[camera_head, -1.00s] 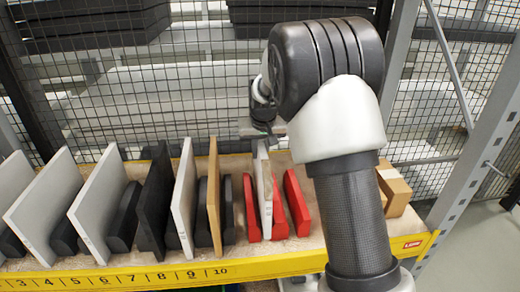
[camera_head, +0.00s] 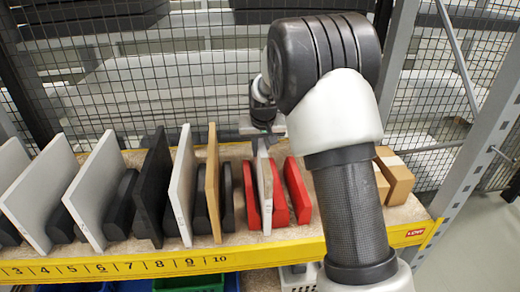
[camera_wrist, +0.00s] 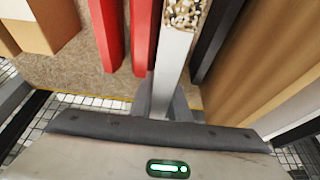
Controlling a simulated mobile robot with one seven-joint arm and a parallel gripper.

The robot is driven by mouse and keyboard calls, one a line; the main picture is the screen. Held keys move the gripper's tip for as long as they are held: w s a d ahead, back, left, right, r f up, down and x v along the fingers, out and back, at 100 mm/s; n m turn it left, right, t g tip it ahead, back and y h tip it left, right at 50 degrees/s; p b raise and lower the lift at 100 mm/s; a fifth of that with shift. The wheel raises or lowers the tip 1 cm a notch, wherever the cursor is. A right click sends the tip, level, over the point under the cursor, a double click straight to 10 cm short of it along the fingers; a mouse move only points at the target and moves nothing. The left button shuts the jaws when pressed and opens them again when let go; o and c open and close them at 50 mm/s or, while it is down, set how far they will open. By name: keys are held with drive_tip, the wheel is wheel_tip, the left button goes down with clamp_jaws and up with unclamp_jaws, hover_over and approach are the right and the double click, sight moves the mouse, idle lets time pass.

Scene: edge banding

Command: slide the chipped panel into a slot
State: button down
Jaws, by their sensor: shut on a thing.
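The chipped panel (camera_head: 265,190) is a thin grey-white board standing upright on the shelf rack. In the head view it stands between the left red divider (camera_head: 252,195) and the middle red divider (camera_head: 278,195). Its lower front corner shows just in front of them. My gripper (camera_head: 263,140) is shut on the panel's upper back part, partly hidden by my arm. In the wrist view the panel's pale edge (camera_wrist: 173,65) runs up from my gripper (camera_wrist: 165,105), with a rough speckled chipped patch at its far end. Whether its bottom rests on the shelf is hidden.
A brown panel (camera_head: 213,180) with a black divider (camera_head: 227,198) stands close left. Several white and black panels stand farther left. A third red divider (camera_head: 297,190) and cardboard boxes (camera_head: 395,178) are at right. A wire mesh backs the shelf; a yellow numbered edge (camera_head: 120,268) fronts it.

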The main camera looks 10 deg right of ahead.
drive_tip(key=shift+w+r, duration=0.1)
drive_tip(key=shift+r, duration=0.05)
drive_tip(key=c, duration=1.6)
unclamp_jaws()
drive_tip(key=s+d+f+p+v, duration=0.1)
drive_tip(key=s+v, duration=0.1)
drive_tip(key=v, duration=1.1)
drive_tip(key=s+d+f+p+v, duration=0.1)
drive_tip(key=s+p+v, duration=0.1)
drive_tip(key=v, duration=1)
drive_tip(key=shift+t, duration=0.6)
drive_tip(key=s+d+p, duration=0.1)
drive_tip(key=s, duration=0.7)
drive_tip(key=s+r+p, duration=0.1)
drive_tip(key=s+p, duration=0.1)
drive_tip(key=s, duration=0.7)
drive_tip(key=s+d+r+p, duration=0.1)
drive_tip(key=s+p, duration=0.1)
drive_tip(key=s, duration=0.6)
drive_tip(key=shift+s+d+r, duration=0.1)
drive_tip(key=shift+s+d, duration=0.05)
drive_tip(key=shift+d, duration=0.15)
